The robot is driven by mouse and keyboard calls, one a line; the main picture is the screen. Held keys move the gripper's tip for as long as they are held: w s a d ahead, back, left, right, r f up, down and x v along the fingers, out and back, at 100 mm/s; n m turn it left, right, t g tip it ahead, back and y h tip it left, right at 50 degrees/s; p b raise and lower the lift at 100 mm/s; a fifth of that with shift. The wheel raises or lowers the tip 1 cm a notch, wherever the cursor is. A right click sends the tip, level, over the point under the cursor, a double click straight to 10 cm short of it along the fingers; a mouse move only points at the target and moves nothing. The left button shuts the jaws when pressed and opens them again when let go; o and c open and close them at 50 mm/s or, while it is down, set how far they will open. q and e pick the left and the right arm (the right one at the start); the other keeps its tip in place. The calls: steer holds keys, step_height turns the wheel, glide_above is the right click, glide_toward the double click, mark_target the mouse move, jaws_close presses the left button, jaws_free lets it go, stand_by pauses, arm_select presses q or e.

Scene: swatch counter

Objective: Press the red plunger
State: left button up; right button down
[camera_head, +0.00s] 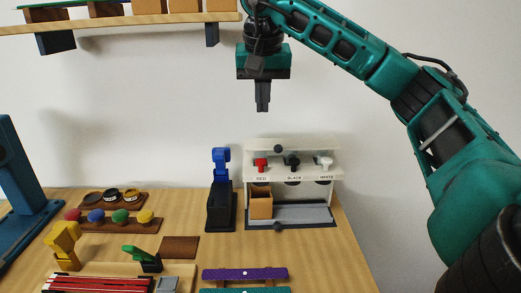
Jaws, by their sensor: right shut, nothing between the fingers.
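The red plunger (261,163) is a small red knob above the RED label on a white dispenser (295,146) at the back right of the counter. A black plunger (293,163) and a white plunger (326,162) stand to its right. A tan open-topped box (260,203) sits in the dispenser below the red plunger. My right gripper (262,108) is shut and empty, pointing down. It shows well above the dispenser, over its left end and apart from it. My left gripper is not in view.
A wooden shelf (120,23) with boxes hangs at the upper left. A blue device on a black stand (220,205) is just left of the dispenser. Coloured knobs (97,216), a yellow device (64,241) and a purple bar (245,274) occupy the counter's left and front.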

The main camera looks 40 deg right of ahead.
glide_toward(262, 163)
steer(key=f, duration=0.1)
steer(key=w+d+f, duration=0.1)
steer(key=f, duration=0.1)
steer(key=w+d+f, duration=0.1)
steer(key=f, duration=0.1)
steer(key=shift+w, duration=0.15)
steer(key=shift+f, duration=0.65)
steer(key=shift+f+b, duration=0.7)
steer(key=shift+f, duration=0.65)
steer(key=v, duration=1.3)
steer(key=shift+r+p, duration=0.25)
steer(key=shift+p, duration=0.1)
